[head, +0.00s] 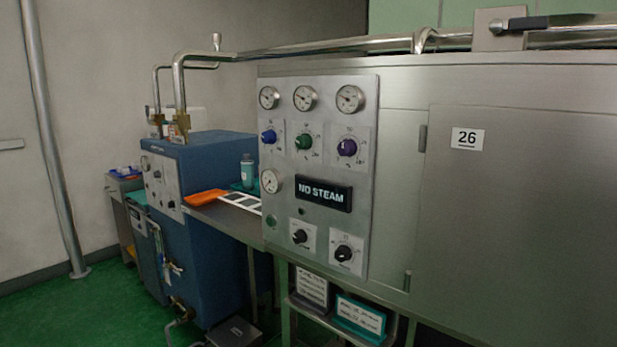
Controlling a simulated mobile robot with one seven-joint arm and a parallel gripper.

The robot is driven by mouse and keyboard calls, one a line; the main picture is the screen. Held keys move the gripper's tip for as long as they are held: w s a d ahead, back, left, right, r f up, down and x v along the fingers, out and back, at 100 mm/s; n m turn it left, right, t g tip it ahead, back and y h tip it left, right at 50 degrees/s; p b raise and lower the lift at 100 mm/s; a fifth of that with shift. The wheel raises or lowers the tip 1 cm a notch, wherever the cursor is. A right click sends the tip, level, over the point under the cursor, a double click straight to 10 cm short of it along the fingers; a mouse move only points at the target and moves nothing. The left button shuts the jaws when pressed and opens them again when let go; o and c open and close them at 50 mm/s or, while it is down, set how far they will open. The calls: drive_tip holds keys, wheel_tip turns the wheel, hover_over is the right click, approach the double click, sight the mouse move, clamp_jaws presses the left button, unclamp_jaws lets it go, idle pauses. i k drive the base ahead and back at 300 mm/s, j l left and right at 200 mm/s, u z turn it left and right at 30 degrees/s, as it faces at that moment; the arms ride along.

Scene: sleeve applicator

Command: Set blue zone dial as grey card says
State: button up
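The blue dial (268,137) is the leftmost of three coloured dials on the steel control panel (325,237). Its pointer setting is too small to read. A dark grey-framed card (312,286) with printed lines stands in a rack under the panel; its text is too small to read. My gripper is not in view.
Green (303,141) and purple (347,147) dials sit right of the blue one, with gauges above. Two black dials (343,253) are lower, under a NO STEAM sign (324,194). A teal card (358,317) is in the rack. A blue boiler (215,165) stands left.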

sight(269, 136)
drive_tip(key=i+j+z, duration=0.15)
drive_tip(key=i+j, duration=0.75)
